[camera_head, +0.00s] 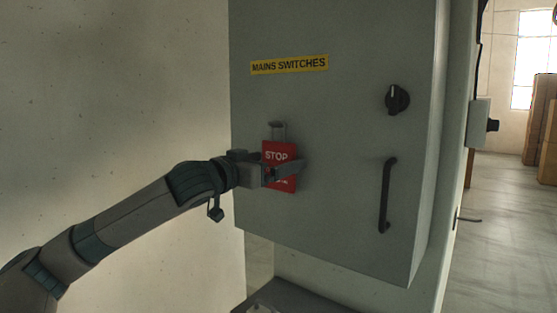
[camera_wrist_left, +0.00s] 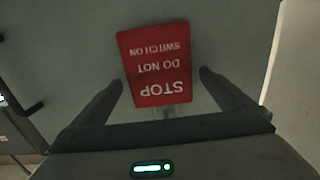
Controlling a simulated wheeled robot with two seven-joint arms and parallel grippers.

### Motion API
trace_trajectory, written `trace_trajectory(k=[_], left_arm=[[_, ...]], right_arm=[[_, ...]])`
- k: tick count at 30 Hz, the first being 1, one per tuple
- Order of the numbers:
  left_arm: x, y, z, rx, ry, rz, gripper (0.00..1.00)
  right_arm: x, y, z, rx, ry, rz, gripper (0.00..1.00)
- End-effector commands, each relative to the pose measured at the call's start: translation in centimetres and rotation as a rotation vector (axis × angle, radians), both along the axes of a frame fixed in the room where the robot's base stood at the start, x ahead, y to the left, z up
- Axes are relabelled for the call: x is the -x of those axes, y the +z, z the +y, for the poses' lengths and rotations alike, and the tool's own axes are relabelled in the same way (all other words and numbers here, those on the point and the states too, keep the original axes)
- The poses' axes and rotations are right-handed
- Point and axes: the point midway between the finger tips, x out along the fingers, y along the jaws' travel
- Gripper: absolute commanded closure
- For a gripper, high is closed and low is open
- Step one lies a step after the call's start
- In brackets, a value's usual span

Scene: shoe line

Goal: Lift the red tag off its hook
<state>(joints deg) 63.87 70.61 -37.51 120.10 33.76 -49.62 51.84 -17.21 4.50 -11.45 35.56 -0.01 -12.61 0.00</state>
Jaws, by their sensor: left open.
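The red tag (camera_head: 278,150) with white STOP lettering hangs on the grey cabinet door from a small grey hook (camera_head: 278,128). My left gripper (camera_head: 285,172) is in front of the tag's lower half and covers part of its text. In the left wrist view the tag (camera_wrist_left: 156,62) appears upside down, reading STOP DO NOT SWITCH ON. There the open left gripper (camera_wrist_left: 162,80) has one finger on each side of the tag, with a gap at both sides. The hook is mostly hidden in that view. My right gripper is not in view.
The cabinet door (camera_head: 335,120) carries a yellow MAINS SWITCHES label (camera_head: 289,65), a black rotary switch (camera_head: 397,98) and a black vertical handle (camera_head: 387,195) right of the tag. A dark surface (camera_head: 290,297) lies below the cabinet. The space left of the cabinet is clear up to the wall.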

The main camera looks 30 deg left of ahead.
Motion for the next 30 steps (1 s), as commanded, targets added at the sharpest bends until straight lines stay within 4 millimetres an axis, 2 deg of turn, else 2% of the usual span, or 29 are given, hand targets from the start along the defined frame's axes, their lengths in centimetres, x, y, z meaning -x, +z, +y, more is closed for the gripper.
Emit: trace_trajectory(k=[15,21,30], left_arm=[[-0.21,-0.04,0.01,0.0,0.001,0.0,0.0],[-0.21,-0.03,0.01,0.0,0.001,0.0,0.46],[-0.2,0.05,0.01,0.0,0.001,-0.001,0.46]], right_arm=[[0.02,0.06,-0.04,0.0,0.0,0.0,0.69],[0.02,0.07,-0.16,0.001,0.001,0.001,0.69],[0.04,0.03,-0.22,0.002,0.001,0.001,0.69]])
